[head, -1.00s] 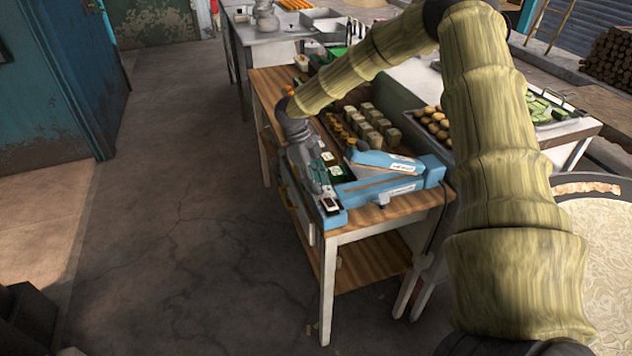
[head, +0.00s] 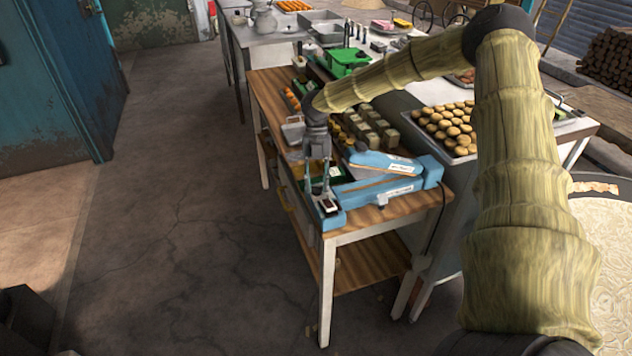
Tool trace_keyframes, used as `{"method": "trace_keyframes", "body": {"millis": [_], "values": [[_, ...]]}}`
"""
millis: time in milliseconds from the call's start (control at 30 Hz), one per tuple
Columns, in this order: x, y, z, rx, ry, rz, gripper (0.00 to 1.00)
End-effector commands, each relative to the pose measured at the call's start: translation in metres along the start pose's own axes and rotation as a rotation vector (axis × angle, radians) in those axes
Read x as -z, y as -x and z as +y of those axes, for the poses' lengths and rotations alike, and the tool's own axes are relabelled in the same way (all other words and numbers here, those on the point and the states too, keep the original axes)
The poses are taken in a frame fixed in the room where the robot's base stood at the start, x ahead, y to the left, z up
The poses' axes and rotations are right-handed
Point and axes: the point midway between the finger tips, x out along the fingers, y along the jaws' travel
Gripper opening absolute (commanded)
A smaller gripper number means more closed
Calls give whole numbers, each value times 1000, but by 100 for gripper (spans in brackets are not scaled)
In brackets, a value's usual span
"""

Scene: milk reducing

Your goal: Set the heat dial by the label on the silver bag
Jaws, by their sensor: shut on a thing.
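The blue heat sealer (head: 405,190) lies across the near end of the wooden table, with its arm raised and white labels on it. Its left end carries a small dark panel (head: 328,206). My gripper (head: 318,190) points down at this end, its two fingers right by the panel. It is shut on what appears to be the heat dial, which the fingers hide. The dial's setting cannot be read. I cannot make out a silver bag for certain, and no label is legible at this size.
The wooden table (head: 343,235) holds rows of small wrapped blocks (head: 375,125) behind the sealer and a grey container (head: 293,131) at the left edge. A tray of round buns (head: 447,128) stands to the right. The floor (head: 190,220) on the left is clear.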

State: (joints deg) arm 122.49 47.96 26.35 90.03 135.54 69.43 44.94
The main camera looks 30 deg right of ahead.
Motion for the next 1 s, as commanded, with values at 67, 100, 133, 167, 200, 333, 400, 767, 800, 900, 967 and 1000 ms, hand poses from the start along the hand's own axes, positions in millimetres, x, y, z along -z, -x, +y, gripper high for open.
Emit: {"method": "trace_keyframes", "body": {"millis": [67, 100, 133, 167, 200, 333, 400, 767, 800, 900, 967, 1000], "values": [[-2, 4, -1, -32, -66, -5, 8], [-2, 4, -1, -46, -99, -6, 8], [-2, 4, -2, -55, -122, -6, 8], [-1, 4, -2, -64, -144, -6, 8], [-1, 4, -2, -76, -174, -6, 8], [-1, 3, -3, -112, -261, -5, 8], [-1, 3, -3, -128, -300, -6, 8], [-1, 3, -4, -176, -416, -5, 8], [-1, 3, -4, -178, -421, -5, 8], [-1, 3, -4, -181, -428, -5, 8], [-1, 3, -4, -182, -430, -5, 8], [-1, 3, -4, -182, -431, -6, 8]]}}
